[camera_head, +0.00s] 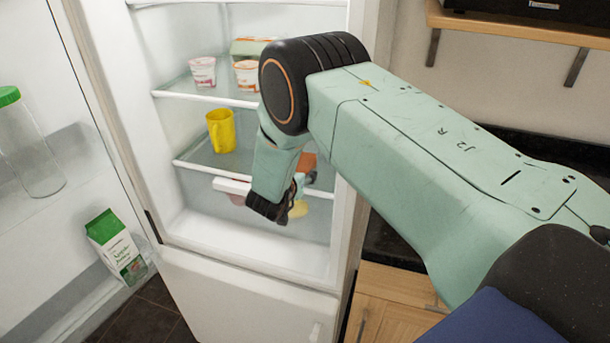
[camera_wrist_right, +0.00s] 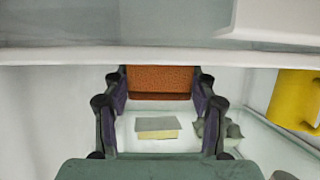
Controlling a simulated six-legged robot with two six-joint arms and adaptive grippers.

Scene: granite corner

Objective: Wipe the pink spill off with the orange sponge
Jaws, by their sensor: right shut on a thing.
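The orange sponge (camera_wrist_right: 158,80) is held between the two fingers of my right gripper (camera_wrist_right: 158,92) in the right wrist view. In the head view a small part of the sponge (camera_head: 308,160) shows beside my right wrist, inside the open fridge. My right forearm and wrist hide most of the gripper there. A pinkish patch (camera_head: 237,199) shows beside my wrist, low in the fridge; it is partly hidden, and I cannot tell for sure that it is the spill. No pink shows in the right wrist view. My left gripper is not in view.
A yellow mug (camera_head: 221,130) stands on a fridge shelf left of my wrist. Pots (camera_head: 202,72) stand on the shelf above. A yellow-and-grey block (camera_wrist_right: 157,128) and a grey lump (camera_wrist_right: 218,130) are near the gripper. A carton (camera_head: 115,246) stands in the door.

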